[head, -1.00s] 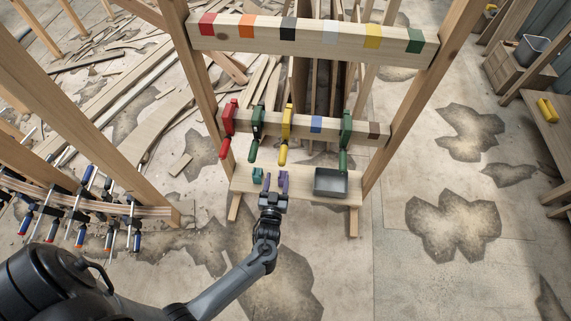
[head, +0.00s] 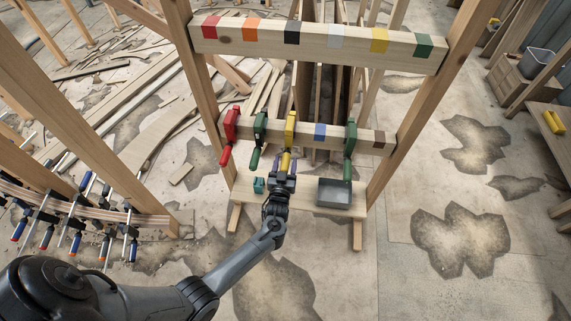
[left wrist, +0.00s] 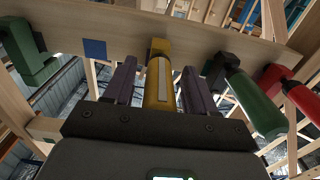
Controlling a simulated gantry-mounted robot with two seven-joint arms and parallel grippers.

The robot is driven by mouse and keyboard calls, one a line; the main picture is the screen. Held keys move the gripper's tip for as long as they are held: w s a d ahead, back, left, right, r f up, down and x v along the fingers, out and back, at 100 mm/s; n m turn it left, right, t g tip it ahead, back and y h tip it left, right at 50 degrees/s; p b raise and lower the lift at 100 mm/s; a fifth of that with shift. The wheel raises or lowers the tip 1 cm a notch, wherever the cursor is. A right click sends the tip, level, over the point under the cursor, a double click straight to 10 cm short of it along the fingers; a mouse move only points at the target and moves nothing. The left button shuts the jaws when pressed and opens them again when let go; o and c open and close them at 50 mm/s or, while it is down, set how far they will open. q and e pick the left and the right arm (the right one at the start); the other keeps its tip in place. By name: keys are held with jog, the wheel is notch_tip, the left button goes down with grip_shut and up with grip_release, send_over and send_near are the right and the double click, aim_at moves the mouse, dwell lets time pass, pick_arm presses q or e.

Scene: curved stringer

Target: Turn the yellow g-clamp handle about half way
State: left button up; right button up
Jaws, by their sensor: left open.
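The yellow g-clamp (head: 290,130) hangs on the lower beam of the wooden frame, between a green clamp and a blue patch. Its handle (head: 285,162) points down toward my left gripper (head: 284,172). In the left wrist view the yellow handle (left wrist: 159,84) lies between the two purple fingers of my left gripper (left wrist: 155,85), with a gap visible on each side. The gripper is open around the handle. In the head view the gripper hides the handle's lower end. My right gripper is not in view.
A green clamp (head: 260,130) and a red clamp (head: 231,128) hang to the left, close by. Another green clamp (head: 349,140) hangs to the right. A grey tray (head: 334,194) and a small teal block (head: 258,185) sit on the shelf below.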

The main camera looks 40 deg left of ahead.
pick_arm(q)
jog(key=shift+w, duration=0.15)
jog(key=c, duration=1)
jog(key=shift+c, duration=0.2)
